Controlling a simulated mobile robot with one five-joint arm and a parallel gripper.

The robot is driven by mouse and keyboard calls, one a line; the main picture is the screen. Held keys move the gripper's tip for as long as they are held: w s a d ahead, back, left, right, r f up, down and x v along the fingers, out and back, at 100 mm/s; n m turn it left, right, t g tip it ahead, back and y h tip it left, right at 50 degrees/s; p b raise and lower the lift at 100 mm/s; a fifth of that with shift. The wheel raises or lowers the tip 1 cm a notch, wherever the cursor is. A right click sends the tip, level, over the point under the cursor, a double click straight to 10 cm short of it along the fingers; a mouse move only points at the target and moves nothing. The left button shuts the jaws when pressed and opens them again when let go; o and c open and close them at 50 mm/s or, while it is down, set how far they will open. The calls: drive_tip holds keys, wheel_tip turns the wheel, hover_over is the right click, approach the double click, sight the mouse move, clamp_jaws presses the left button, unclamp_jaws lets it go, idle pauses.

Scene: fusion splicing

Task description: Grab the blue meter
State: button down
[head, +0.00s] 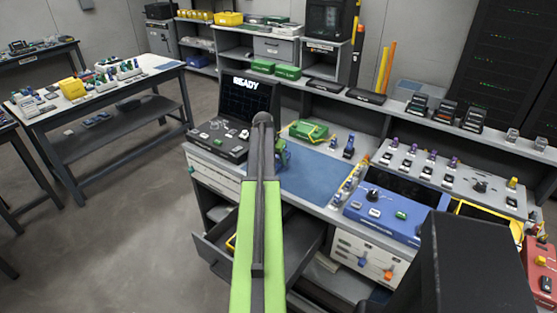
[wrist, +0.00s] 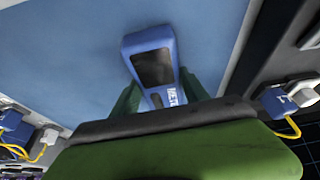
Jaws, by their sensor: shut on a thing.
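The blue meter (wrist: 172,75) is a small handheld box with a dark screen and white lettering on its face. In the wrist view it sits between the two green fingers of my gripper (wrist: 160,92), which are shut on it. Behind it is the blue mat (wrist: 70,50); I cannot tell whether the meter touches the mat. In the head view my gripper (head: 281,152) is at the left edge of the blue mat (head: 325,177), mostly hidden behind my arm. The meter is hard to make out there.
A console with a READY screen (head: 248,97) stands left of the mat. A green case (head: 308,130) and small blue items (head: 348,147) stand behind it. A blue instrument box (head: 385,217) is at right. An open drawer (head: 215,250) juts out below. The mat's middle is clear.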

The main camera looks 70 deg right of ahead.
sight(277, 158)
drive_tip(key=shift+r+p, duration=0.55)
wheel_tip(277, 158, up, 4)
drive_tip(key=p, duration=0.4)
drive_tip(key=s+a+r+p, duration=0.1)
drive_tip(key=s+r+p, duration=0.5)
drive_tip(key=s, duration=0.5)
drive_tip(key=shift+s+a, duration=0.3)
drive_tip(key=shift+a, duration=0.05)
